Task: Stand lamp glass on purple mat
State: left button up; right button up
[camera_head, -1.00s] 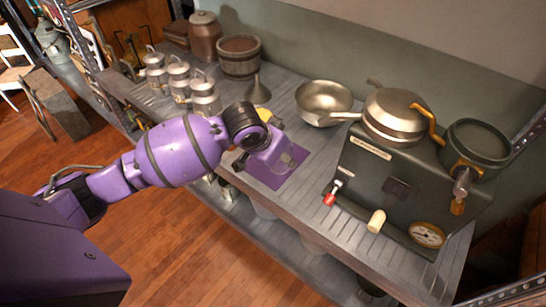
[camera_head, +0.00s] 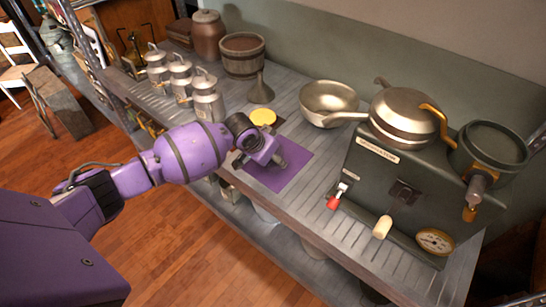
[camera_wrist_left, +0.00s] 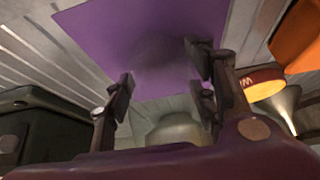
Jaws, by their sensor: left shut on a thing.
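The purple mat (camera_head: 287,181) lies flat near the front edge of the grey shelf, and it fills the top of the left wrist view (camera_wrist_left: 120,35). My left gripper (camera_head: 274,161) is low over the mat's back part. In the left wrist view its fingers (camera_wrist_left: 162,90) stand apart, gripping the lamp glass. The clear glass itself can hardly be made out, and whether its base touches the mat cannot be told. My right gripper is not in view.
A yellow-lidded tin (camera_head: 263,117) stands just behind my gripper, with a funnel (camera_head: 260,92) beyond it. A metal bowl (camera_head: 328,99) is behind the mat. A dark green machine (camera_head: 395,195) stands right of the mat. Several metal canisters (camera_head: 207,103) line the left.

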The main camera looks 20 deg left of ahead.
pick_arm(q)
jog(key=shift+r, duration=0.1)
jog(key=o, duration=1.2)
jog(key=shift+c, duration=0.2)
jog(key=shift+o, duration=0.4)
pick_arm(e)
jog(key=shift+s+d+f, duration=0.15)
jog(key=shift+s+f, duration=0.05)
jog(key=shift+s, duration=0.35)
pick_arm(q)
jog(key=shift+r, duration=0.1)
jog(key=p+v, duration=0.1)
jog(key=v, duration=1)
jog(key=shift+s+r+p, duration=0.3)
jog(key=shift+p, duration=0.1)
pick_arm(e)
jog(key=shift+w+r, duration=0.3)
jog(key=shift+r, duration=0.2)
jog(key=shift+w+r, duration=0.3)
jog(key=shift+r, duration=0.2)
